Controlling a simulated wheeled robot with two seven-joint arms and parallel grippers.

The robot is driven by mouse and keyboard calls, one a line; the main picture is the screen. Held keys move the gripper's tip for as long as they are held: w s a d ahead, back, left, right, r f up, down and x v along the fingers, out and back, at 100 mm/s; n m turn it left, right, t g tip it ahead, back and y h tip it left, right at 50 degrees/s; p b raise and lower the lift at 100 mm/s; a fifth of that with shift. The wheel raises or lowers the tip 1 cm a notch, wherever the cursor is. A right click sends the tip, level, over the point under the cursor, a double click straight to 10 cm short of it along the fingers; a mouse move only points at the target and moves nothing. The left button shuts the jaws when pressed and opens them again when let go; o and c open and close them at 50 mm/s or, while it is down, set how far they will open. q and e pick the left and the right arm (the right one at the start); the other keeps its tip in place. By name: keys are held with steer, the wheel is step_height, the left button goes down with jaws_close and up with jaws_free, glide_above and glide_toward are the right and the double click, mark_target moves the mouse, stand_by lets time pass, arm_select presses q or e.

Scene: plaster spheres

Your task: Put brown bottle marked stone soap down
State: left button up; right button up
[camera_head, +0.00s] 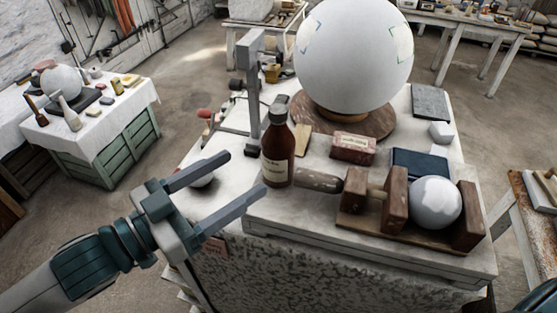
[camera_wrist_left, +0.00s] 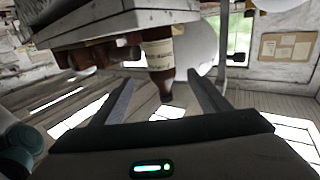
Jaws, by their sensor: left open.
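The brown bottle (camera_head: 278,152) with a pale label and dark cap stands upright near the front left edge of the stone-topped work table (camera_head: 262,215). My left gripper (camera_head: 245,173) is open and empty, its two fingers pointing at the bottle from the left. The fingertips are close to the bottle but do not appear to hold it. In the left wrist view, which looks upside down, the bottle (camera_wrist_left: 158,55) shows between and beyond the open fingers (camera_wrist_left: 158,85). The label text is too small to read. My right gripper is not in view.
Right of the bottle lie a wooden-handled tool (camera_head: 318,180), a reddish box (camera_head: 353,148) and a wooden cradle (camera_head: 400,214) holding a white ball (camera_head: 435,203). Behind stands a large white sphere (camera_head: 352,55). A grey upright post (camera_head: 250,90) rises behind the bottle.

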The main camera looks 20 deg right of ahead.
mark_target(266, 158)
arm_select(q)
steer(key=shift+f+b+x, duration=0.1)
steer(key=shift+b+x, duration=0.65)
steer(key=shift+b, duration=0.1)
steer(key=shift+f+b+x, duration=0.15)
steer(key=shift+b+x, duration=0.55)
steer(key=shift+b, duration=0.15)
steer(key=shift+w+d+b, duration=0.25)
steer(key=shift+d+b, duration=0.2)
steer(key=shift+b, duration=0.35)
steer(key=shift+w+d+b, duration=0.15)
steer(key=shift+d+b, duration=0.15)
steer(key=shift+b, duration=0.3)
steer(key=x, duration=0.1)
steer(key=p+x, duration=0.2)
steer(key=x, duration=0.1)
steer(key=shift+r, duration=0.35)
steer(key=shift+w+d+f, duration=0.1)
steer(key=shift+w+d, duration=0.1)
steer(key=shift+d, duration=0.25)
